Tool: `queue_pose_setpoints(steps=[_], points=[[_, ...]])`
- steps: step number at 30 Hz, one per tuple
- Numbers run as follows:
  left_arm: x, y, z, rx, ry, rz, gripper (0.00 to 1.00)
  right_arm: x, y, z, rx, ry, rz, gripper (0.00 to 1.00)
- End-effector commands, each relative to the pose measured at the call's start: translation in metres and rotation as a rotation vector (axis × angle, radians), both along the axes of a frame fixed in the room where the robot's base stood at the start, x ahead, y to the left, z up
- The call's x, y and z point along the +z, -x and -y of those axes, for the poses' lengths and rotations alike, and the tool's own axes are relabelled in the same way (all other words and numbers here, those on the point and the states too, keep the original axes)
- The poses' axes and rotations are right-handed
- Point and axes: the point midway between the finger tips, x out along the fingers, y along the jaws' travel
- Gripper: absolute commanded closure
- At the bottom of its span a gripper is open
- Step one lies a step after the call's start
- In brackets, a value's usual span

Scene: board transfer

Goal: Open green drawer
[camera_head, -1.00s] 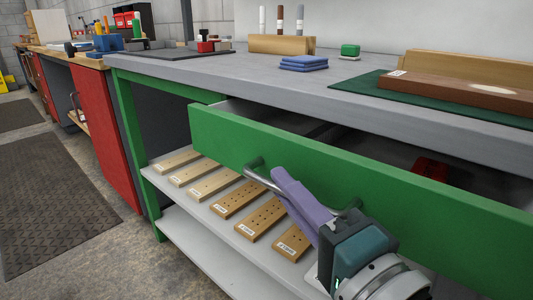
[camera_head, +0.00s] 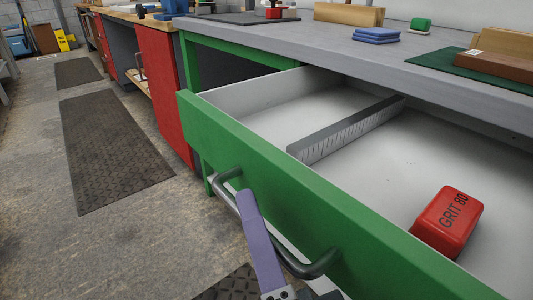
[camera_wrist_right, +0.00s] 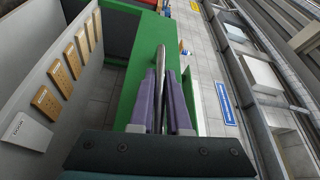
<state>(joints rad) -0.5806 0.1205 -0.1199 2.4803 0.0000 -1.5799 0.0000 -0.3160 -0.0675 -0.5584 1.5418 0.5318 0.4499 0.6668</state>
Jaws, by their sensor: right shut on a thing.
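The green drawer (camera_head: 275,195) is pulled far out from the grey-topped bench in the head view, with its inside showing. Its dark metal handle (camera_head: 307,269) runs along the front face. My right gripper (camera_head: 248,210), with purple fingers, is at the middle of this handle. In the right wrist view, the two fingers of my right gripper (camera_wrist_right: 160,88) close around the handle (camera_wrist_right: 161,58) from both sides. My left gripper is in neither view.
A red "GRIT 80" block (camera_head: 448,222) and a grey divider (camera_head: 345,131) are inside the drawer. Blue pads (camera_head: 376,36) and a green block (camera_head: 420,25) lie on the bench top (camera_head: 290,40). A dark floor mat (camera_head: 110,150) lies on open floor at left.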

Motion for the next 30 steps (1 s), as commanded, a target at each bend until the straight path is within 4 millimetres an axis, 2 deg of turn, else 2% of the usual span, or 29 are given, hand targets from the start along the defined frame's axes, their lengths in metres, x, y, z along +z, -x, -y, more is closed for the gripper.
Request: queue_pose_setpoints(steps=[10, 11, 18, 26, 30], points=[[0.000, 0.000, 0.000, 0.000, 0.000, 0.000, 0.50, 0.001, 0.000, -0.001, 0.000, -0.001, 0.002, 1.00], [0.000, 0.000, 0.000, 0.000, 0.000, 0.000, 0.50, 0.001, 0.000, -0.001, 0.000, -0.001, 0.002, 0.83], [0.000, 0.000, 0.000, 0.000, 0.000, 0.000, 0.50, 0.000, 0.000, -0.001, 0.000, 0.000, 0.001, 0.56], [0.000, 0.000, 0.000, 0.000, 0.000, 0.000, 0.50, 0.000, 0.001, 0.000, 0.001, 0.000, 0.000, 0.55], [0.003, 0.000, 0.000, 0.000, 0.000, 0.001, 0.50, -0.001, 0.014, 0.003, 0.001, 0.002, -0.003, 0.55]])
